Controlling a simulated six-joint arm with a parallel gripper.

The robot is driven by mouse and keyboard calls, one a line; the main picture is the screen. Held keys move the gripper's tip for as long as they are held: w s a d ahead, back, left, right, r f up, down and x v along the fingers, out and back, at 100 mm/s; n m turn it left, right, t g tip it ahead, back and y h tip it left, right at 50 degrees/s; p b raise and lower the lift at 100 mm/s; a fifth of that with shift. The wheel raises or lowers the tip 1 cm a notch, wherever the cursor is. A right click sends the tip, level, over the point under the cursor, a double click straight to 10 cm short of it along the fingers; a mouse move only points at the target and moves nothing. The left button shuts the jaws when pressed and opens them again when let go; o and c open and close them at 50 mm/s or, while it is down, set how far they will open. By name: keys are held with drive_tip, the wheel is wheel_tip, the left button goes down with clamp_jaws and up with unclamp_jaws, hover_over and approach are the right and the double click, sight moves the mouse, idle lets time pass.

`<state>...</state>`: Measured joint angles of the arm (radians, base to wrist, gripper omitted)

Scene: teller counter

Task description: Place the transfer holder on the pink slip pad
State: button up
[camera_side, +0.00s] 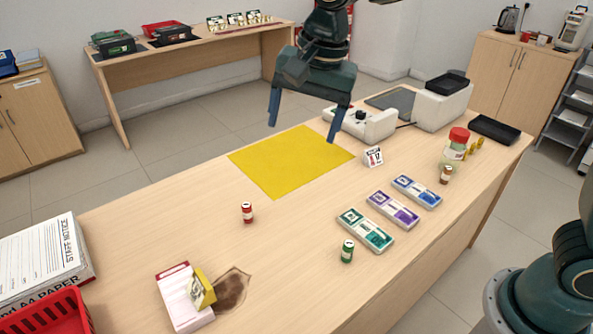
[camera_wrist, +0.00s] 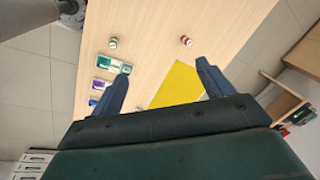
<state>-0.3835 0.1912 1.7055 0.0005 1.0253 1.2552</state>
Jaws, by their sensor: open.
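The pink slip pad (camera_side: 178,300) lies at the near left of the counter, with a small yellow item (camera_side: 202,288) tilted on or against its right side. Three flat holders lie in a row at the right: green (camera_side: 365,231), purple (camera_side: 393,210) and blue (camera_side: 416,192). I cannot read which is the transfer holder. In the wrist view, the green (camera_wrist: 112,65), purple (camera_wrist: 101,86) and blue (camera_wrist: 93,102) holders show beside the left finger. My gripper (camera_side: 302,132) is open and empty, high above the far part of the counter; its fingers also show in the wrist view (camera_wrist: 163,66).
A yellow mat (camera_side: 290,162) lies mid-counter. A red can (camera_side: 247,212) and green can (camera_side: 347,251) stand in front. A dark stain (camera_side: 231,291) lies beside the pad. A date block (camera_side: 373,156), red-lidded jar (camera_side: 455,145) and white machine (camera_side: 442,107) stand at the back right.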

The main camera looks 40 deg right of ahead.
drive_tip(key=s+d+r+n+t, duration=0.1)
drive_tip(key=s+d+r+n, duration=0.15)
drive_tip(key=s+d, duration=0.35)
drive_tip(key=s+d+r+n+t, duration=0.1)
drive_tip(key=s+d+n, duration=0.2)
drive_tip(key=s+d, duration=0.25)
drive_tip(key=s+d+f+n, duration=0.2)
drive_tip(key=s, duration=0.4)
drive_tip(key=s+d+f+n+t+h, duration=0.1)
drive_tip(key=s+d+n, duration=0.1)
drive_tip(key=s, duration=0.4)
drive_tip(key=shift+d+f, duration=0.35)
drive_tip(key=shift+d, duration=0.25)
drive_tip(key=shift+o, duration=0.4)
drive_tip(key=shift+n, duration=0.25)
